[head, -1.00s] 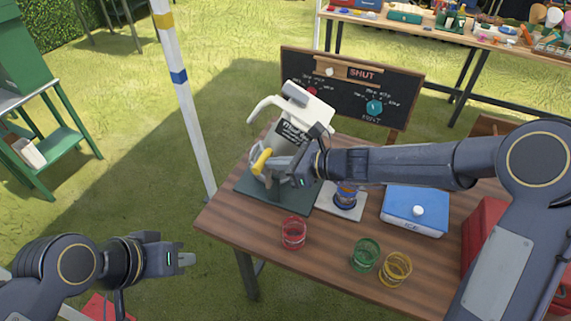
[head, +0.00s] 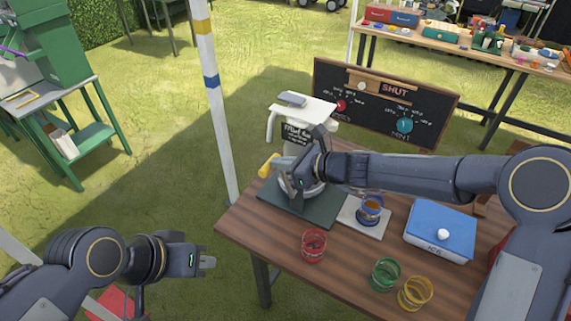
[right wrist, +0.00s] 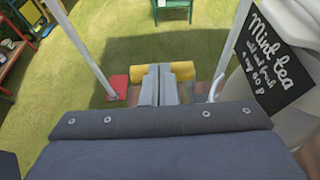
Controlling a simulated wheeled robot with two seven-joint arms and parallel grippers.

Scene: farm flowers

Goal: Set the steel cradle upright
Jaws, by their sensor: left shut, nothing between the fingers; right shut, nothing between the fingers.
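The pale steel cradle with the jug (head: 312,108) stands on a dark green mat (head: 325,212) at the table's left end. The jug carries a black "Mint tea" sign (head: 296,133) and looks about upright. A yellow handle bar (head: 267,167) sticks out at its left. My right gripper (head: 282,167) is shut and empty against or just by this bar. In the right wrist view the bar (right wrist: 182,70) shows on both sides of the shut fingers (right wrist: 158,84). My arm hides much of the cradle's lower part. My left gripper (head: 208,262) is shut and empty, left of the table.
Red (head: 314,246), green (head: 385,275) and yellow (head: 415,293) glasses stand along the table's front. A blue glass (head: 370,211) stands on a pale pad, near a blue ice box (head: 440,232). A chalkboard (head: 385,100) stands behind. A white post (head: 214,110) rises at the left.

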